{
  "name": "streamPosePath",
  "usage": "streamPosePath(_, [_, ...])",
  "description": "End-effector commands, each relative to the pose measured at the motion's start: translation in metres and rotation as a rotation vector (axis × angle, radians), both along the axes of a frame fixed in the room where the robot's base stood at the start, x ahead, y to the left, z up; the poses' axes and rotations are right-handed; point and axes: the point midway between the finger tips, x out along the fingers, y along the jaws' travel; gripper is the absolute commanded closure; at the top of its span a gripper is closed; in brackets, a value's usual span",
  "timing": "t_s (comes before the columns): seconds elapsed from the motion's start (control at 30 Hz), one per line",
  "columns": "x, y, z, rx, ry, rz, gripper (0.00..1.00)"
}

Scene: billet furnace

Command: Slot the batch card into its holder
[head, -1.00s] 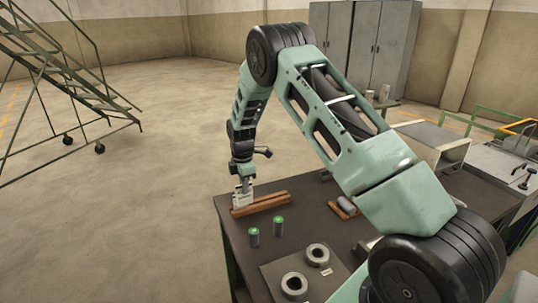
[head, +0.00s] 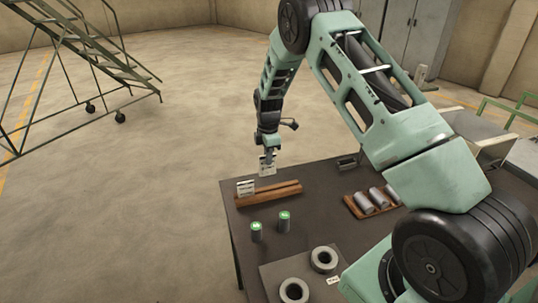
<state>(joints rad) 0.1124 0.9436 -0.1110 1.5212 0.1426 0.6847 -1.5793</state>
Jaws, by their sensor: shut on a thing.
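My gripper (head: 268,156) is shut on a white batch card (head: 267,168), which hangs upright below the fingers, above the far edge of the dark table. Its print is too small to read. A long brown wooden rack (head: 276,193) lies on the table just below and in front of the held card. Another white card (head: 245,188) stands upright at the left end of this rack. A small grey metal piece (head: 347,163) sits near the table's far edge, right of my gripper; I cannot tell whether it is the card's holder.
Two green-topped cylinders (head: 284,222) (head: 256,232) stand in front of the rack. A wooden tray with several grey billets (head: 379,198) lies to the right. Two metal rings (head: 324,258) (head: 294,291) lie on a front plate. The table (head: 325,203) is bare between rack and tray.

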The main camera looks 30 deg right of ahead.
Motion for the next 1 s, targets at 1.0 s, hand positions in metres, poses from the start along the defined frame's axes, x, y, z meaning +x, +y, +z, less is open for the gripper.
streamPosePath(1.0, [0.000,0.000,-0.054,0.000,0.000,0.000,1.00])
